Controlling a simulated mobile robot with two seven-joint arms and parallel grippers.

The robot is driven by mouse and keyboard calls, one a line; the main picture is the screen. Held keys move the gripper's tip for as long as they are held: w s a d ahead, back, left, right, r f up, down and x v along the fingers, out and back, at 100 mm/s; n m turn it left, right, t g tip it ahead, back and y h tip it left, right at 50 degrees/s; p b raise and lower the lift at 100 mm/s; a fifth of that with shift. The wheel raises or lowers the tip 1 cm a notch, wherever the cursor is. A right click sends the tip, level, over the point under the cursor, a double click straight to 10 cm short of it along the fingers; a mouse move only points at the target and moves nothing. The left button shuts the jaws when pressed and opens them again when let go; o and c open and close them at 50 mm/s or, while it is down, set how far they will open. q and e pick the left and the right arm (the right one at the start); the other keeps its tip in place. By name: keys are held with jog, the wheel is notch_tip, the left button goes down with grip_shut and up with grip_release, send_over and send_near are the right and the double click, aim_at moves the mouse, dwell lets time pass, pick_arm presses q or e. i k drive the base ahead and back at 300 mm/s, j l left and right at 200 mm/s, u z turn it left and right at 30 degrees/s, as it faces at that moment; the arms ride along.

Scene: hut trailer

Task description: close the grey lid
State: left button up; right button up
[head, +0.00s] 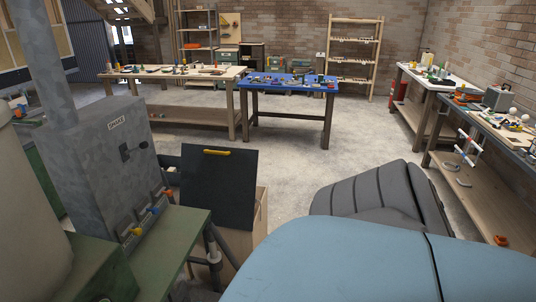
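A dark grey, nearly black flat panel (218,190) stands roughly upright left of the middle in the head view. It looks like the lid. A yellow handle (217,152) runs along its top edge. A light wooden box (261,205) shows beside and behind its right edge. The box's inside and the lid's hinge are hidden. Neither of my grippers is in view.
A grey machine cabinet (100,150) and green bench (185,235) stand left of the panel. A blue rounded surface (350,265) and dark ribbed shape (375,195) fill the lower right. Open floor (290,165) lies beyond, before a blue-topped table (290,83).

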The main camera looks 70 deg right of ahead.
aim_at(222, 180)
jog(key=z, duration=1.7)
